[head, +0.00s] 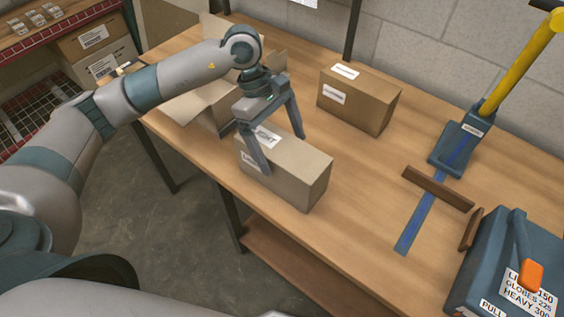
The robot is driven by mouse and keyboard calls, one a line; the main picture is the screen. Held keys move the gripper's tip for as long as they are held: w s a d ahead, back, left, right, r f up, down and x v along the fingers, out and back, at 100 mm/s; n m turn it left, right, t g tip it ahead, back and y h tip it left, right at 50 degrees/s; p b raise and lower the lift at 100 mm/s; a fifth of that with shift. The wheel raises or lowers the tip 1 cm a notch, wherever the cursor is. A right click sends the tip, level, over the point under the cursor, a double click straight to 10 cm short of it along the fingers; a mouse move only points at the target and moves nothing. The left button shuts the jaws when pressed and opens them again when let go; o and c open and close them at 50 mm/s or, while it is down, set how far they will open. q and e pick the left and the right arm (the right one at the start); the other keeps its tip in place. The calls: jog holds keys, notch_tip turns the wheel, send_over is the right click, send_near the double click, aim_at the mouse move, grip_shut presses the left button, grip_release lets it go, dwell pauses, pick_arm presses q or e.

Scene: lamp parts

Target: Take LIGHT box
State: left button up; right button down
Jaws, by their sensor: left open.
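A brown cardboard box (297,183) stands near the table's front edge in the head view. Its top label is partly covered by my gripper, and the letters that show look like the end of "LIGHT". My left gripper (283,156) is open, with its fingers straddling this box, one on the near side and one on the far side. Whether the fingers touch the box I cannot tell. A second closed box (360,101) with white labels stands farther back, its words too small to read. My right gripper is not in view.
An open cardboard box (196,104) sits behind my left arm. A blue tool with a yellow lever (510,65), brown wooden strips (438,189) and a blue machine with an orange knob (505,262) are at the right. Table (350,245) is clear in front.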

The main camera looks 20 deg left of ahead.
pick_arm(q)
jog(key=shift+s+d+f+p, duration=0.3)
jog(key=shift+f+p, duration=0.2)
jog(key=shift+p, duration=0.25)
jog(key=p+x, duration=0.1)
jog(key=x, duration=0.2)
jog(key=shift+s+p, duration=0.1)
jog(key=shift+p, duration=0.25)
jog(key=shift+d+f, duration=0.1)
jog(key=shift+f, duration=0.35)
jog(key=c, duration=1.5)
